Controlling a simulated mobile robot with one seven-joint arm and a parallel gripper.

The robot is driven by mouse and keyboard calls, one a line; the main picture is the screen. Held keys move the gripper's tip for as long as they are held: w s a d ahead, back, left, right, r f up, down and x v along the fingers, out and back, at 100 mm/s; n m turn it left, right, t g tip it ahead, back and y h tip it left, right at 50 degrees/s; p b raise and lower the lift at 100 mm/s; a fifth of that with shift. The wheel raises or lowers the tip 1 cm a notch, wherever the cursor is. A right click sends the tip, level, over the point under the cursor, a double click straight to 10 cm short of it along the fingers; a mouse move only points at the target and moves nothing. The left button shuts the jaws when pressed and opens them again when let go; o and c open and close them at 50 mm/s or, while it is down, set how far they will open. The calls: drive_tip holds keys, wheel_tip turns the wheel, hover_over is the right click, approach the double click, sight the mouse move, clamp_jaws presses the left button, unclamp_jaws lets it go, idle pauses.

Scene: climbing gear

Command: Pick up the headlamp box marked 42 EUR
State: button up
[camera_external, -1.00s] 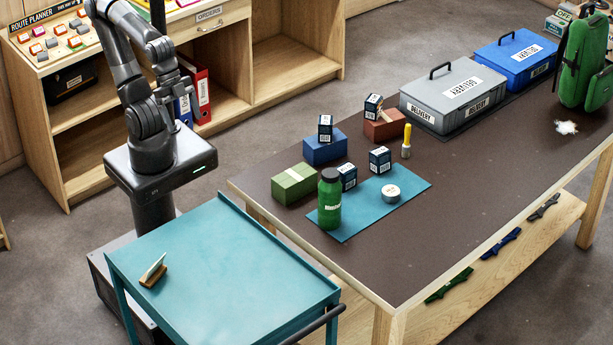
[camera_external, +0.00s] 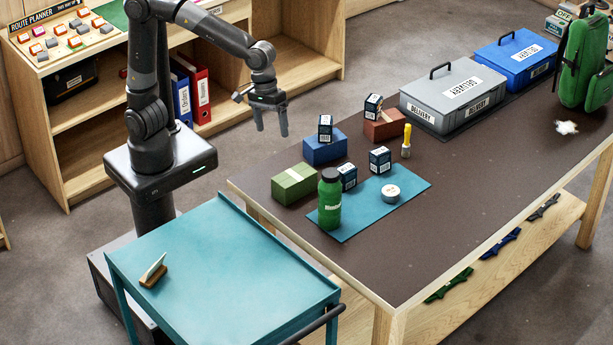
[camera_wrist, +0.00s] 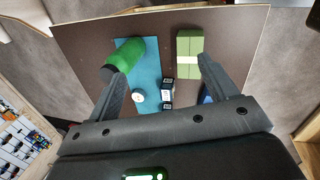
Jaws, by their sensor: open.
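Several small dark boxes with white label panels are in view, and their prices are too small to read, so I cannot tell which is marked 42 EUR. One box (camera_external: 325,128) stands on a blue block, one (camera_external: 373,106) on a red-brown block. Another box (camera_external: 380,160) stands at the teal mat's back edge, and one (camera_external: 347,177) is partly behind the green bottle. In the wrist view dark boxes (camera_wrist: 167,92) appear between the fingers, partly overlapping. My gripper (camera_external: 272,128) is open and empty, above and left of the table's far left edge.
A green bottle (camera_external: 329,200) and a round white-topped tin (camera_external: 390,193) stand on the teal mat (camera_external: 410,187). A green block (camera_external: 294,185), blue block (camera_external: 324,150), red-brown block (camera_external: 385,127) and yellow-handled tool (camera_external: 407,140) are nearby. The table's front (camera_external: 440,230) is clear.

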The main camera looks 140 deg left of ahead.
drive_tip(key=w+a+f+n+g, duration=0.1)
drive_tip(key=w+a+f+n, duration=0.1)
drive_tip(key=a+f+n, duration=0.3)
drive_tip(key=w+a+f+n, duration=0.2)
drive_tip(key=w+a+n, duration=0.1)
drive_tip(key=a, duration=0.3)
drive_tip(key=n+g, duration=0.2)
drive_tip(key=n, duration=0.6)
approach(344, 175)
drive_tip(key=s+f, duration=0.1)
drive_tip(key=s+a+f, duration=0.1)
drive_tip(key=shift+s+a, duration=0.3)
drive_tip(key=shift+s, duration=0.05)
drive_tip(key=shift+a+f, duration=0.15)
drive_tip(key=shift+f, duration=0.15)
wheel_tip(344, 175, down, 10)
drive_tip(key=shift+w+a+f, duration=0.1)
drive_tip(key=shift+a+f, duration=0.1)
drive_tip(key=shift+f, duration=0.05)
drive_tip(key=shift+c, duration=0.6)
drive_tip(key=c, duration=1)
drive_tip(key=shift+r, duration=0.1)
